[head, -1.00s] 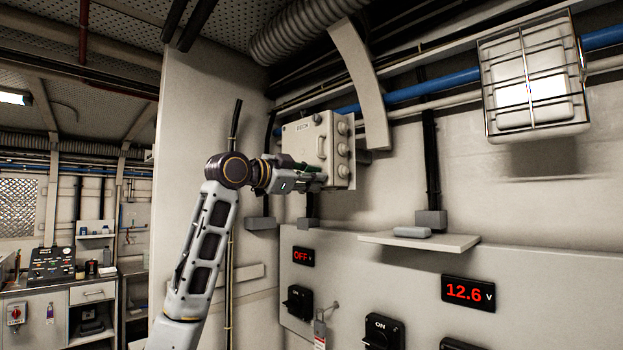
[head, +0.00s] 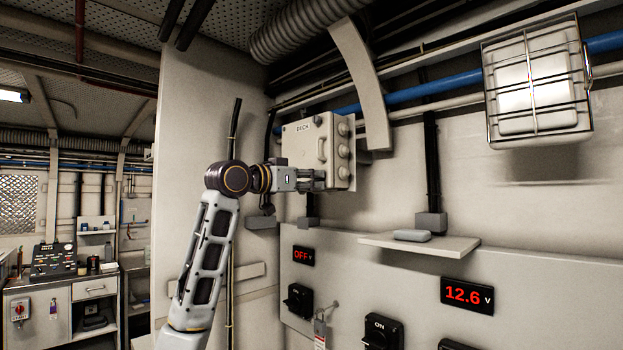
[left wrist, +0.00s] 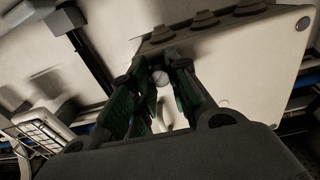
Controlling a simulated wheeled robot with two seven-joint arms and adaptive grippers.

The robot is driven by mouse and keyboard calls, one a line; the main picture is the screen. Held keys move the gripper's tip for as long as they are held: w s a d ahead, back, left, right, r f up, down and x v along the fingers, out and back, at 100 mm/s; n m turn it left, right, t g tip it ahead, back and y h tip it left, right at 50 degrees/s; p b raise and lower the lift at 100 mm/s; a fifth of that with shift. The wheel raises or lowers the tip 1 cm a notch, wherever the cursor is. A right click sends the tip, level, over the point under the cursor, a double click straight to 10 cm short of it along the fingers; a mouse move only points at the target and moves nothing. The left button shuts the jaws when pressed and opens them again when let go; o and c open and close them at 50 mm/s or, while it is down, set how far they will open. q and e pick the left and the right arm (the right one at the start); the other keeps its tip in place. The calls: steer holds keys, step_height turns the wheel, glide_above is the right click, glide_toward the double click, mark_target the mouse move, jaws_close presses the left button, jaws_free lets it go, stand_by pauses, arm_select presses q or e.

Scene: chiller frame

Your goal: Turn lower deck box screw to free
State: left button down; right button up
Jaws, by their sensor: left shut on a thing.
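The deck box (head: 318,148), a pale wall box labelled DECK, hangs on the wall at the middle of the head view. It has a handle on its front and round glands on its right side. In the left wrist view the box (left wrist: 245,65) fills the upper right. My left gripper (head: 320,180) is at the box's lower front. In the left wrist view my left gripper (left wrist: 160,88) has its fingers on both sides of the round lower screw (left wrist: 160,78), shut on it. A further screw (left wrist: 303,23) shows at the box's corner. My right gripper is not in view.
A small shelf (head: 418,244) with a grey item (head: 411,235) juts out to the lower right. Below is a panel with switches (head: 383,333) and red displays (head: 467,295). A caged lamp (head: 536,82) hangs at upper right.

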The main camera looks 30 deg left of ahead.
arm_select(q)
steer(key=n, duration=0.2)
steer(key=shift+n+p, duration=0.3)
steer(key=shift+p, duration=0.05)
steer(key=shift+n, duration=0.7)
steer(key=shift+n+p, duration=0.4)
steer(key=shift+n, duration=0.5)
steer(key=n, duration=0.2)
steer(key=shift+n+p, duration=0.4)
steer(key=shift+n+y, duration=0.3)
steer(key=shift+n, duration=0.4)
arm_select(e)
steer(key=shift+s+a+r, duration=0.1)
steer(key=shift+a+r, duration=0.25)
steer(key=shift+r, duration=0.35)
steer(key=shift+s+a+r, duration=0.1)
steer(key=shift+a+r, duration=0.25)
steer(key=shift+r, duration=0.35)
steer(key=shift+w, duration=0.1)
